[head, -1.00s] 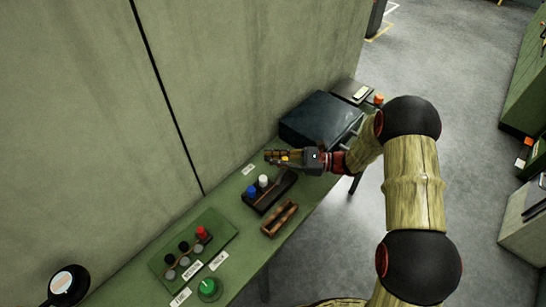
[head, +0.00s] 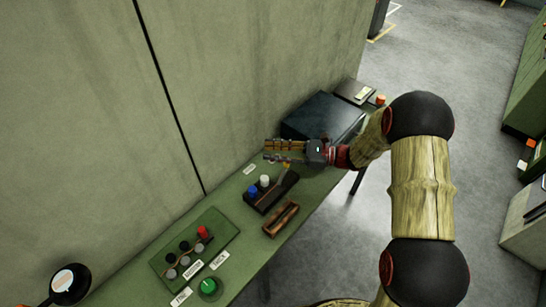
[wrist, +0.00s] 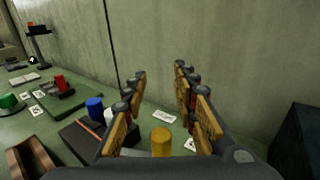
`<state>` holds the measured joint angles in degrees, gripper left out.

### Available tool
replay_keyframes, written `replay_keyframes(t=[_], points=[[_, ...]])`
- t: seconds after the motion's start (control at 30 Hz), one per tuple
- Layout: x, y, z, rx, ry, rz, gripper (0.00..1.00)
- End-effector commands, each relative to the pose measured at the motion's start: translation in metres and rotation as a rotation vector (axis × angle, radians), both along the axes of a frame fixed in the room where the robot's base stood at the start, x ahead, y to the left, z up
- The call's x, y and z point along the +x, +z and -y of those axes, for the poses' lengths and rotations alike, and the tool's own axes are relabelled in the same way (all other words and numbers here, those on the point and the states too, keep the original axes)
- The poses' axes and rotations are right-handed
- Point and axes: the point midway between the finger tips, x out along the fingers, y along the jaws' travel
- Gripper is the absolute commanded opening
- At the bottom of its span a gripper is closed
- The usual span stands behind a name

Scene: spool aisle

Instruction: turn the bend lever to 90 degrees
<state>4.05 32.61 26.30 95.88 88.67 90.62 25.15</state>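The bender is a dark block (head: 263,199) on the green bench, with a blue peg (head: 252,191) and a white peg (head: 265,181). A dark arm (head: 286,184), which looks like the bend lever, runs up and right from it towards my gripper. My gripper (head: 268,151) is above the far end of the bender, fingers apart and empty. In the wrist view a yellow cylinder (wrist: 161,142), apparently the lever's knob, shows in the gap between the fingers, touching neither. Its lower part is hidden by my gripper's body. The blue peg (wrist: 95,107) is left of the left finger.
A brown wooden tray (head: 281,219) lies in front of the bender. A green panel (head: 222,232) with a red knob (head: 202,232) and a green dial (head: 208,287) are to the left. A dark box (head: 313,115) stands to the right. The wall (head: 240,90) rises close behind.

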Motion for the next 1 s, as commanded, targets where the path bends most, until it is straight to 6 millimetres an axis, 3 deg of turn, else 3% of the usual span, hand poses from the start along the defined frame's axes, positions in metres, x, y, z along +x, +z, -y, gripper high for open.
replay_keyframes(t=[0.1,0.3,0.73,0.83,0.93,1.0], points=[[0.000,0.025,0.000,0.000,0.000,0.003,0.28],[0.000,0.053,0.000,0.000,0.000,0.001,0.28],[0.000,0.064,0.000,0.000,0.000,-0.002,0.28],[0.001,0.067,0.002,0.000,-0.004,-0.002,0.23],[0.006,0.087,0.016,-0.002,-0.028,0.014,0.17],[0.008,0.111,0.032,-0.005,-0.055,0.032,0.13]])
